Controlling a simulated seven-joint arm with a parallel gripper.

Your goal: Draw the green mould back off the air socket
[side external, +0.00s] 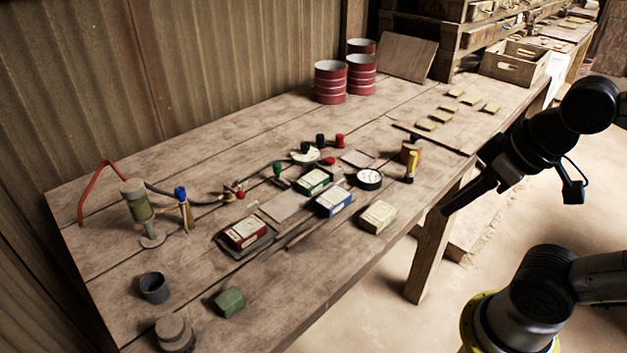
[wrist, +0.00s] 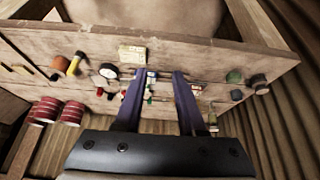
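The green mould (side external: 312,181) appears to be the small green box with a pale top, lying on the bench in the middle of the side view. It sits behind the blue box (side external: 333,202) and right of the red box (side external: 246,233). I cannot make out the air socket or whether the mould touches it. My gripper (side external: 449,211) hangs beyond the bench's front edge, well right of the mould. In the wrist view my gripper (wrist: 157,72) has two dark fingers spread wide apart with nothing held; the small boxes show between and beyond them.
A cream box (side external: 377,216) and a round gauge (side external: 369,179) stand between my gripper and the green box. A hand pump (side external: 138,210) with a hose is at the left, a loose green block (side external: 230,301) at the front. Red-striped cans (side external: 330,82) stand at the back.

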